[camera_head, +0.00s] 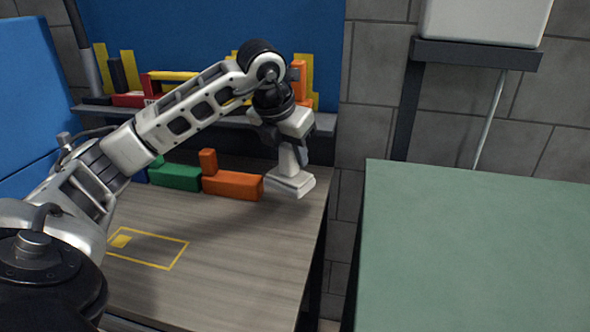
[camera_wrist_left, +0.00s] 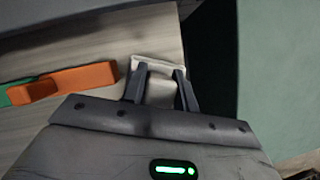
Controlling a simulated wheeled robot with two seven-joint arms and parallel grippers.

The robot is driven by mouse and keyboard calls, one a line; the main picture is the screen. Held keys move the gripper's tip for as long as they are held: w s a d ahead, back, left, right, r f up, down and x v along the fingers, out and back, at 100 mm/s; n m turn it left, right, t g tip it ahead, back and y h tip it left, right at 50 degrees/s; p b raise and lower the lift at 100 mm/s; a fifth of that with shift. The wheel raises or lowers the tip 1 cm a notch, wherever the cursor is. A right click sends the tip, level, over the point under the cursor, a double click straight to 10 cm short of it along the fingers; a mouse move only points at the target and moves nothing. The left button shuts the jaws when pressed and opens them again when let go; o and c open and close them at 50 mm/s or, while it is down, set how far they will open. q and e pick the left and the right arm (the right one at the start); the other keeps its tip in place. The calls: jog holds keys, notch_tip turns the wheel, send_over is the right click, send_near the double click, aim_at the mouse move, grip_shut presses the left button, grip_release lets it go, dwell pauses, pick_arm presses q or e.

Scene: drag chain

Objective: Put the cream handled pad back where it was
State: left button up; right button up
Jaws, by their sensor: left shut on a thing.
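My left gripper (camera_head: 291,140) is shut on the cream handled pad (camera_head: 290,186), gripping it by its upright handle. The pad is at the far right end of the wooden table, just right of an orange handled block (camera_head: 233,185). I cannot tell whether the pad touches the table or hangs just above it. In the left wrist view the pad (camera_wrist_left: 157,65) shows beyond and between the two dark fingers (camera_wrist_left: 160,88). A yellow outlined rectangle (camera_head: 178,258) with a small yellow patch is marked on the table. My right gripper is not in view.
A green handled block (camera_head: 176,177) lies left of the orange one. Behind them a grey shelf (camera_head: 225,122) bears red, yellow and orange pieces before a blue panel. A green-topped table (camera_head: 470,245) stands right, across a gap. The wooden table's front middle is clear.

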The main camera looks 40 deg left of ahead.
aim_at(295, 171)
pick_arm(q)
jog(key=shift+w+a+f, duration=0.2)
jog(key=shift+w+f, duration=0.2)
jog(key=shift+f, duration=0.1)
jog(key=shift+w+a+f, duration=0.15)
jog(key=shift+w+f, duration=0.25)
jog(key=shift+f, duration=0.1)
notch_tip(295, 171, down, 3)
jog(key=shift+w+a+f, duration=0.15)
jog(key=shift+f, duration=0.05)
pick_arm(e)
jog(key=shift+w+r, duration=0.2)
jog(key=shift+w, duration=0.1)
pick_arm(q)
jog(key=shift+f, duration=0.1)
jog(key=shift+f, duration=0.2)
jog(key=o, duration=0.9)
jog(key=shift+r, duration=0.1)
jog(key=shift+o, duration=0.2)
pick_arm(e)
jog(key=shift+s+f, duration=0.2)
